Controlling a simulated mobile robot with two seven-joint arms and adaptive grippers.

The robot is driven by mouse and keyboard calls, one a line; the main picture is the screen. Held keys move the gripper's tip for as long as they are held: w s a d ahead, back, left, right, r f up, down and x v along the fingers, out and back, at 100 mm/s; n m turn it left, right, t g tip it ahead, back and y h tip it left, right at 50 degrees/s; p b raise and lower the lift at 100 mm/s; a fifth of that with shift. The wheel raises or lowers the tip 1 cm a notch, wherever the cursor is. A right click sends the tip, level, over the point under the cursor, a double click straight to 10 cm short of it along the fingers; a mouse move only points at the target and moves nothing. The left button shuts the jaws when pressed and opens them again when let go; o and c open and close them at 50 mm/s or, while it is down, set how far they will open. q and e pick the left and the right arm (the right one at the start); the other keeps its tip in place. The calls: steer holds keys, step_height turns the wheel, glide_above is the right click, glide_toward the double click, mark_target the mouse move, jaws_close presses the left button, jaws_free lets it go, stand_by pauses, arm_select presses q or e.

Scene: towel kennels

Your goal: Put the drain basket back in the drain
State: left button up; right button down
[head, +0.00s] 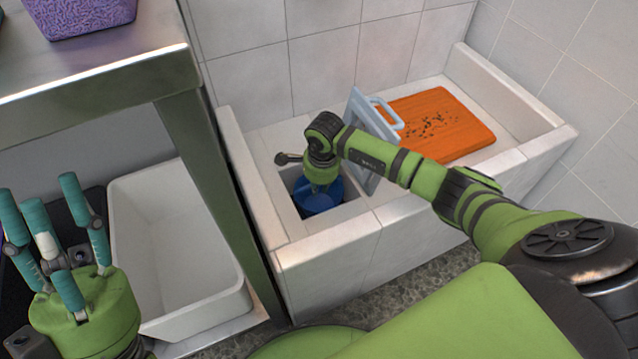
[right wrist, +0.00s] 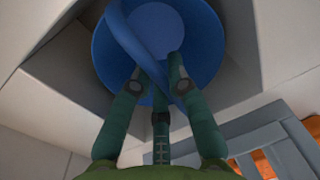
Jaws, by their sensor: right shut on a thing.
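The round blue drain basket (head: 320,198) is inside the square drain opening (head: 362,184) in the tiled ledge. Its curved handle and inside show in the right wrist view (right wrist: 200,50). My right gripper (head: 318,186) reaches down into the opening and is shut on the basket's handle; its fingers also show in the right wrist view (right wrist: 158,80). Whether the basket rests on the bottom is hidden. My left gripper (head: 55,235) is at the lower left, fingers spread, open and empty.
A grey-blue cover with a handle (head: 362,112) leans upright right of the opening. An orange mat (head: 445,140) with dark bits lies beyond it. A metal table (head: 100,75) with a purple basket (head: 80,15) stands left, above a white tub (head: 175,240).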

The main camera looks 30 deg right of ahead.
steer(key=shift+f, duration=0.1)
steer(key=c, duration=0.7)
jaws_free()
steer(key=shift+o, duration=0.2)
